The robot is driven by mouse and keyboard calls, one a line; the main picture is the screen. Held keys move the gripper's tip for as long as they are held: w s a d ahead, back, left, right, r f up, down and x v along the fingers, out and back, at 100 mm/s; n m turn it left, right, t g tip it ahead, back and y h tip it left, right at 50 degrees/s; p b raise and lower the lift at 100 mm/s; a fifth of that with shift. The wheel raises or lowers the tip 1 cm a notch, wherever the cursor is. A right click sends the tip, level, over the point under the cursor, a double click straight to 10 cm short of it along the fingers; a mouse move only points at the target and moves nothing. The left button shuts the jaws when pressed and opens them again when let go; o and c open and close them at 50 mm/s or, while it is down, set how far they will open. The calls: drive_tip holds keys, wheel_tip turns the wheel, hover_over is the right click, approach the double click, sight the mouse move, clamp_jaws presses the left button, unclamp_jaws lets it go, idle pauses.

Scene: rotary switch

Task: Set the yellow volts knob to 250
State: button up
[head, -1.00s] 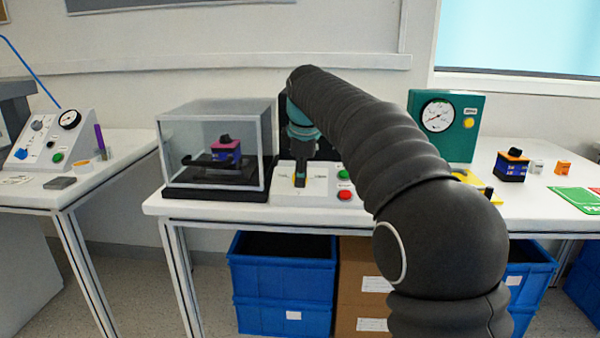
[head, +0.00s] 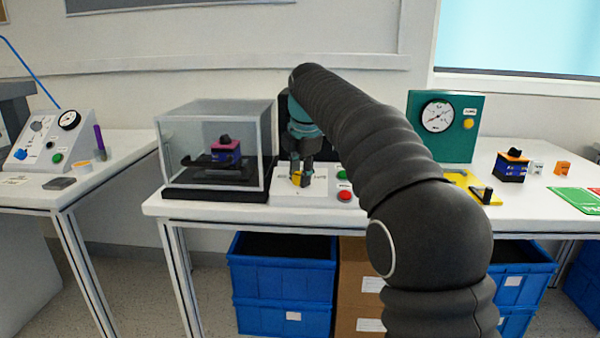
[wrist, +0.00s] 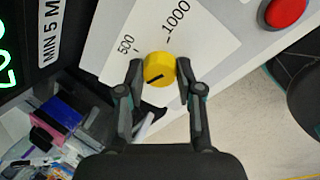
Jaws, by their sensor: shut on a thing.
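The yellow knob (wrist: 160,69) sits on a white panel (wrist: 115,45) and has a short black pointer line on its face. In the wrist view the labels 500 and 1000 show on the scale above it; no 250 label is visible. My gripper (wrist: 160,70) is shut on the knob, one finger on each side. In the head view my gripper (head: 302,181) is down at the panel, and a bit of the yellow knob (head: 297,179) shows between the fingers.
A red button (head: 345,196) and a green button (head: 342,175) lie just right of the knob. A clear-walled case (head: 215,150) stands close on the left. A teal gauge box (head: 460,145) and a yellow fixture (head: 462,182) are further right. The table's front edge is near.

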idle(0.4)
drive_tip(key=o, duration=1.2)
drive_tip(key=shift+c, duration=0.2)
drive_tip(key=v, duration=1.2)
drive_tip(key=shift+s+d, duration=0.1)
